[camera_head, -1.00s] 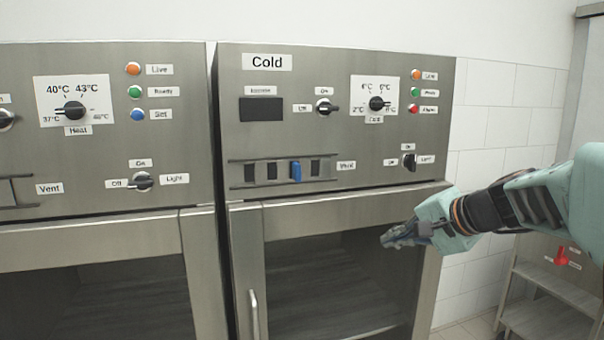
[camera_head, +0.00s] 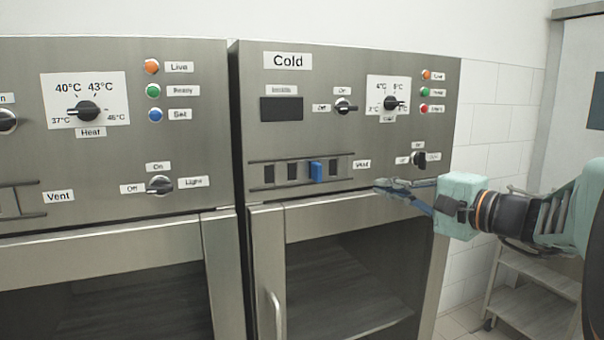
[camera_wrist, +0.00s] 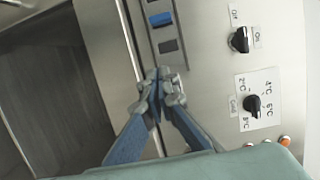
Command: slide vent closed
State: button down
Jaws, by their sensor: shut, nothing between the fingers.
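The cold unit's vent (camera_head: 282,173) is a slotted metal slider between two rails, with dark openings and a blue tab (camera_head: 317,171). Its label "Vent" is to the right of it. In the wrist view the blue tab (camera_wrist: 160,19) is beyond my fingertips, near the top. My gripper (camera_head: 380,187) is to the right of and slightly below the vent, close to the panel and apart from the blue tab. In the wrist view my gripper (camera_wrist: 160,82) has its fingers together with nothing between them. Dark openings show on both sides of the tab.
A light knob (camera_head: 418,159) sits just above my gripper. The temperature dial (camera_head: 390,103) is higher up. Below is the cold unit's glass door with a vertical handle (camera_head: 275,312). The heat unit at left has its own vent (camera_head: 38,213). A metal cart (camera_head: 535,315) stands at the right.

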aim_at(317, 172)
jog(key=shift+s+r+t, duration=0.15)
jog(key=shift+r+t, duration=0.15)
jog(key=shift+r, duration=0.3)
jog(key=p+x, duration=0.2)
jog(key=x, duration=0.8)
jog(key=shift+r+p, duration=0.15)
jog(key=shift+p, duration=0.15)
jog(key=a, duration=0.2)
jog(key=s+a, duration=0.1)
jog(key=shift+s+a+p, duration=0.1)
jog(key=shift+a+p, duration=0.3)
jog(key=shift+a, duration=0.1)
